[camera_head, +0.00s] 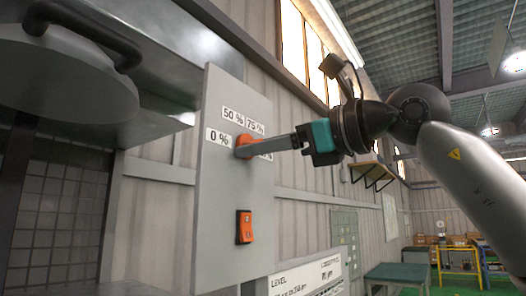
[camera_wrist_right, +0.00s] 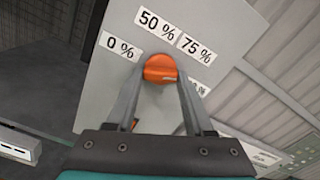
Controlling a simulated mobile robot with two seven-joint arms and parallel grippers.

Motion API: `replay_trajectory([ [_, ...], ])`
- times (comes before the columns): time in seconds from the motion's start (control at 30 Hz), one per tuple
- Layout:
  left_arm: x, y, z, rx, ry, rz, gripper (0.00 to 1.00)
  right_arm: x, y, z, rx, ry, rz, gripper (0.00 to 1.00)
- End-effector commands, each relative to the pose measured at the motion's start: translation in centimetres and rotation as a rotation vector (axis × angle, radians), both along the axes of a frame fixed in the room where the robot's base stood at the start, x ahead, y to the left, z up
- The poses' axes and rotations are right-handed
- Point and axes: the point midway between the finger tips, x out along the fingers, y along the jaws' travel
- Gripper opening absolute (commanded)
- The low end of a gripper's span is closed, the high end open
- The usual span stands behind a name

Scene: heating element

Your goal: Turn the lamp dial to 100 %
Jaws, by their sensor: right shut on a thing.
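The lamp dial is an orange knob (camera_head: 243,146) on a grey panel (camera_head: 225,85). White labels around it read 0 %, 50 % and 75 %, and a fourth label is partly hidden by my fingers. In the right wrist view the dial (camera_wrist_right: 160,69) sits between the fingertips, with a small pale mark at its right side, toward the lower right label (camera_wrist_right: 198,88). My right gripper (camera_head: 252,146) is shut on the dial, with a finger on each side. My left gripper is not in view.
An orange rocker switch (camera_head: 244,227) is below the dial on the same panel. A large metal hood with a dark handle (camera_head: 85,28) is at the left. A white sign (camera_head: 310,275) is at the lower right of the panel. A wall shelf (camera_head: 372,172) is behind my right arm.

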Motion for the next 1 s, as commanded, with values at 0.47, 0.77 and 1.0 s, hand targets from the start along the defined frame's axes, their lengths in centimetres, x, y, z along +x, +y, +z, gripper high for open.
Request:
replay_trajectory([
  [0.47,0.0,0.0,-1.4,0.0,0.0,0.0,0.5,-0.1,0.1,-0.2,0.203,0.283,0.001,0.0],
  [0.77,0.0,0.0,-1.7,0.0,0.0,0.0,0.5,-0.2,0.2,-0.2,0.252,0.353,0.002,0.0],
  [1.0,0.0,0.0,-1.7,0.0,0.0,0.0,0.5,-0.2,0.2,-0.2,0.26,0.365,0.002,0.0],
])
